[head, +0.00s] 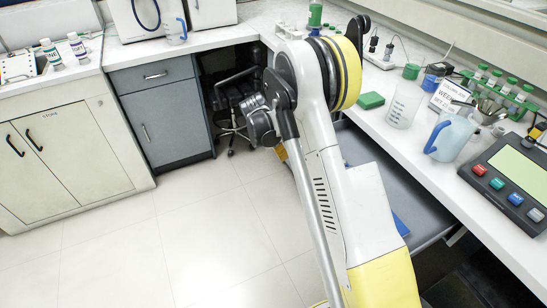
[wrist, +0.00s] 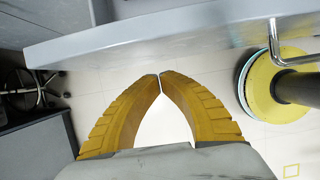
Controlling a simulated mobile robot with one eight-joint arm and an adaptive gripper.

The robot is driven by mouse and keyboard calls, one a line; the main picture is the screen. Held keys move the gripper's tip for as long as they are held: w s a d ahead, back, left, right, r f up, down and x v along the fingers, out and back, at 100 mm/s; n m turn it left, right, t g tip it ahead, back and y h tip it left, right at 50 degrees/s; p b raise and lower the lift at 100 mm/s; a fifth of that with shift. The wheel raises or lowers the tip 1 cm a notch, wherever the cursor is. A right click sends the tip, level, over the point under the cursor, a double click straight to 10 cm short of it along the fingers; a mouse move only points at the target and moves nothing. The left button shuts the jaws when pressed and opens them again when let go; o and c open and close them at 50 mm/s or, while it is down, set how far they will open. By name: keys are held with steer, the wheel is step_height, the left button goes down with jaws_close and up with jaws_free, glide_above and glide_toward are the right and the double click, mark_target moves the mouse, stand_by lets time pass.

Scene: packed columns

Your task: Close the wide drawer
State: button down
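The wide drawer (head: 385,165) is pulled out from under the right-hand bench in the head view. Its grey inside shows behind my arm, with a blue item (head: 401,225) in it. In the wrist view the drawer's pale grey front (wrist: 130,42) crosses the top of the picture, with a metal bar handle (wrist: 290,57) at the right. My gripper (wrist: 159,76) has its yellow fingertips together with nothing between them. The tips are close to the lower edge of the drawer front; I cannot tell whether they touch. In the head view my arm mostly hides the gripper.
The right bench (head: 385,110) carries a beaker (head: 404,104), a blue-handled jug (head: 452,139), a green-capped tube rack and a scale (head: 515,175). A grey cabinet (head: 158,115) stands at the back, with a dark stool (head: 236,98) beside it. The floor at left is clear.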

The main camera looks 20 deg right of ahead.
steer(key=shift+d, duration=0.65)
steer(key=d, duration=1.8)
steer(key=w+d, duration=0.1)
steer(key=d, duration=0.8)
steer(key=shift+d, duration=0.3)
steer(key=shift+w+a, duration=0.1)
steer(key=shift+a, duration=0.15)
steer(key=a, duration=0.2)
steer(key=a+r, duration=0.1)
steer(key=a, duration=0.1)
steer(key=shift+r+p, duration=0.15)
steer(key=shift+p, duration=0.15)
steer(key=p+v, duration=0.3)
steer(key=v, duration=0.5)
steer(key=shift+r, duration=0.35)
steer(key=shift+a+r, duration=0.1)
steer(key=shift+a, duration=0.05)
